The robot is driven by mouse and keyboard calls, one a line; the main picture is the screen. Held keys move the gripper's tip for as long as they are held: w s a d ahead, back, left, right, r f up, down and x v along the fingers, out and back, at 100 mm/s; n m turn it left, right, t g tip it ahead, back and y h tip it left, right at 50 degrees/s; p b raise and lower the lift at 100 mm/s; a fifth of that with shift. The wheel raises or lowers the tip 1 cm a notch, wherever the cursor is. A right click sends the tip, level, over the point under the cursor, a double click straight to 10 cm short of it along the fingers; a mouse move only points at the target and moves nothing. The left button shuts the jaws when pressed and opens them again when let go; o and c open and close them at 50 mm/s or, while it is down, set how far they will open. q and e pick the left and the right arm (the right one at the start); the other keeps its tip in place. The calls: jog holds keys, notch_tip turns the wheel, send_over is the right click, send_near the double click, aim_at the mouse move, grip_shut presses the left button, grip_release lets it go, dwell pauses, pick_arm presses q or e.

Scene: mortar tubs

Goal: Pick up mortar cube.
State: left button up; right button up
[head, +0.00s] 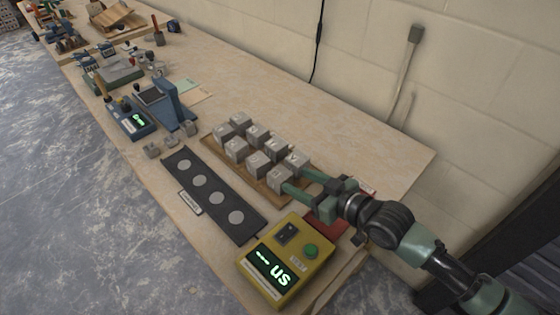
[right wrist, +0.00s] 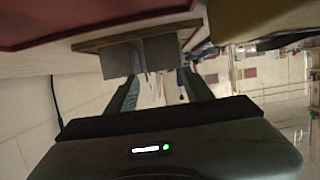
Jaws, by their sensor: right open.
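Several grey mortar cubes (head: 257,164) with marks on their tops stand in two rows on a wooden board (head: 262,190). My right gripper (head: 295,178) is open at the near right end of the board. Its green fingertips are close to the two end cubes, one at the front (head: 280,179) and one at the back (head: 297,158). In the right wrist view, two grey cube faces (right wrist: 161,52) show just beyond the open fingers (right wrist: 157,82). No cube is seen gripped, and I cannot tell whether the fingertips touch one. My left gripper is not in view.
A yellow box with a green button and lit display (head: 292,262) stands near the front edge. A dark strip with pale discs (head: 209,190) lies left of the board. A blue device (head: 170,100) and loose grey pieces (head: 152,150) are farther left. The table behind the cubes is clear.

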aim_at(281, 174)
jog(key=shift+w+a, duration=0.1)
jog(key=shift+a, duration=0.25)
jog(key=a, duration=0.1)
jog(key=w+a+p, duration=0.1)
jog(key=shift+w+a+f, duration=0.2)
jog(key=shift+w+a, duration=0.1)
jog(key=shift+a, duration=0.05)
jog(key=x, duration=0.2)
jog(key=shift+w+a+f, duration=0.1)
jog(key=shift+w+f, duration=0.2)
jog(key=shift+w+a+f, duration=0.15)
jog(key=shift+w+a, duration=0.05)
jog(key=shift+a, duration=0.05)
jog(key=c, duration=1.1)
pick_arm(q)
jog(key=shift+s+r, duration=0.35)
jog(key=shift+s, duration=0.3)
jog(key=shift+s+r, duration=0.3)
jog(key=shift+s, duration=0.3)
pick_arm(e)
grip_shut()
